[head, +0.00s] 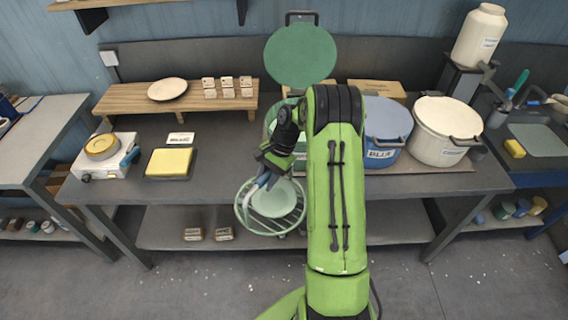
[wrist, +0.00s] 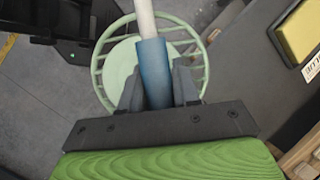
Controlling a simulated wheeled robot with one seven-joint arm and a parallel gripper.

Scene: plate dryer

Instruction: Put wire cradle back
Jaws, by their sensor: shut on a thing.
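The wire cradle (head: 273,231) is a round pale-green wire basket with a pale-green plate (head: 273,203) in it. It hangs in front of the table's front edge in the head view. My gripper (head: 266,174) is shut on the blue sleeve of its upright handle; the wrist view shows the fingers (wrist: 158,88) on both sides of the blue sleeve (wrist: 153,62), with the cradle (wrist: 203,62) and plate (wrist: 122,60) beyond. A green pot (head: 270,120) stands on the table, mostly hidden behind my arm. A green round lid (head: 300,55) stands raised above it.
A blue pot (head: 385,120) and a white lidded pot (head: 440,150) stand right of my arm. At left are a wooden riser (head: 125,98), a yellow pad in a dark tray (head: 168,162) and a small hotplate (head: 118,165). The table front between tray and arm is clear.

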